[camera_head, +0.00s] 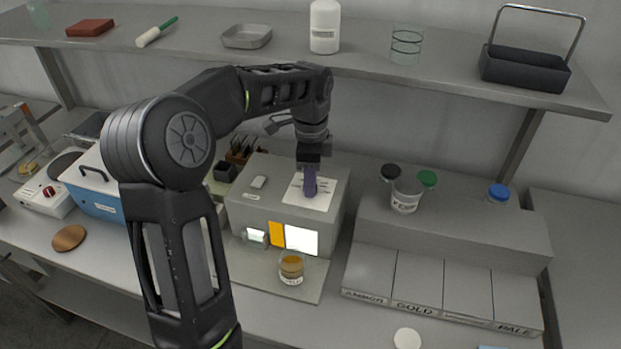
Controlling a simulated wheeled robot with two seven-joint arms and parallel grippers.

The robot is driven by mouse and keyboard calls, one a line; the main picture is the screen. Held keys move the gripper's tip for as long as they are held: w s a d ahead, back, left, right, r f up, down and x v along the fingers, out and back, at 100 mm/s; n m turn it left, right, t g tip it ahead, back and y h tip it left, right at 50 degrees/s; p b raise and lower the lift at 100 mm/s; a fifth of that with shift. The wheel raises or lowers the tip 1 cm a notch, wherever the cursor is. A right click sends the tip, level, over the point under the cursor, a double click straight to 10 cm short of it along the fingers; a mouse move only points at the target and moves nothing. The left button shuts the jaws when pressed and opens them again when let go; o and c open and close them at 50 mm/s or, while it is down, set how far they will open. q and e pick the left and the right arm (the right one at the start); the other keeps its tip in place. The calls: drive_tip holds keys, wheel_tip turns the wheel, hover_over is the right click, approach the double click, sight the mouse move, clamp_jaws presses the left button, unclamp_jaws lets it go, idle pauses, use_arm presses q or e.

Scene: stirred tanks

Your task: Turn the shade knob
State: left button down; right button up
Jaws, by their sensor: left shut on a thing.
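The shade knob (309,183) is a small purple upright piece on a white dial plate (322,197) on top of a grey box (261,203). My left gripper (310,168) points straight down from above and is shut on the knob. The fingertips are small and partly merge with the knob in the picture. The front of the box has a lit white window (302,240), an orange patch (277,234) and a smaller lit window. My right gripper is not in view.
A jar of amber liquid (291,267) stands before the box. A stepped grey rack (440,222) with labelled bays, including GOLD and PALE, is at right, bearing a cup (406,195) and a blue-capped jar (497,193). A shelf (375,55) runs behind the arm.

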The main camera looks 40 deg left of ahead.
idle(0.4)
use_arm(q)
drive_tip(key=c, duration=1.1)
unclamp_jaws()
drive_tip(key=shift+o, duration=0.2)
drive_tip(key=shift+r, duration=0.5)
wheel_tip(320, 180, up, 4)
drive_tip(key=shift+b, duration=0.45)
drive_tip(key=shift+r+p, duration=0.6)
drive_tip(key=shift+r, duration=0.85)
